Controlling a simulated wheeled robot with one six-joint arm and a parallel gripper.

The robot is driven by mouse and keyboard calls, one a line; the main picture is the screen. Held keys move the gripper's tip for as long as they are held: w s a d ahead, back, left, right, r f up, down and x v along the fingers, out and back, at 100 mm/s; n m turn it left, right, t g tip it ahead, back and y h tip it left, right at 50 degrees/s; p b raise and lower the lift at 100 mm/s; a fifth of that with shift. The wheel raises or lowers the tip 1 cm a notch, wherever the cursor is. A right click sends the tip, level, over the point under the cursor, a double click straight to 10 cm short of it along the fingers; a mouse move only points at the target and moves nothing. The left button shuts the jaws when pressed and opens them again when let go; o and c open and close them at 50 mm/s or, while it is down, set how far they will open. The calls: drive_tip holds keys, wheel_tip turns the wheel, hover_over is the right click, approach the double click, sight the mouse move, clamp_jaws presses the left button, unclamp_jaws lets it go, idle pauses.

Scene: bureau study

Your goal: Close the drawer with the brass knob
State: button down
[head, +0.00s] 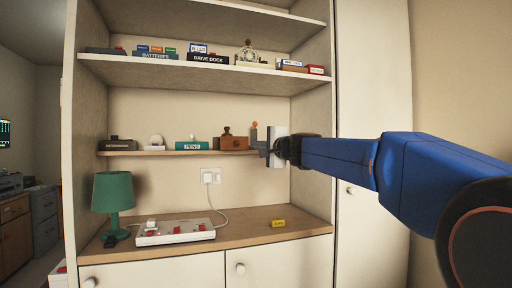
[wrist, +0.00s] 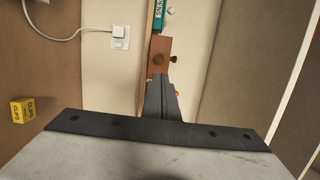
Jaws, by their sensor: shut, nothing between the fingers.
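A small brown wooden box (head: 236,143) sits on the short middle shelf, just left of my gripper. In the wrist view, turned on its side, the box (wrist: 153,69) shows a dark round knob (wrist: 158,60) on its front; whether it is brass is too small to tell. A dark stamp-like piece (head: 226,131) stands on the box. I cannot tell how far a drawer stands out. My gripper (head: 258,149) is shut and empty at the shelf's right end. It also shows in the wrist view (wrist: 158,80), its tips close to the box and hiding part of it.
Left along the shelf (head: 180,153) stand a teal PENS box (head: 188,145) and other small items. An orange-tipped object (head: 254,125) is partly hidden behind my gripper.

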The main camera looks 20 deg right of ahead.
sight(238, 144)
drive_tip(key=w, duration=0.3)
drive_tip(key=w+a, duration=0.1)
drive_tip(key=w, duration=0.3)
drive_tip(key=w+a, duration=0.1)
drive_tip(key=w, duration=0.3)
drive_tip(key=shift+w+a+r, duration=0.1)
drive_tip(key=shift+r, duration=0.05)
drive_tip(key=w, duration=0.8)
drive_tip(key=shift+w, duration=0.3)
drive_tip(key=shift+w+r, duration=0.1)
drive_tip(key=shift+r, duration=0.1)
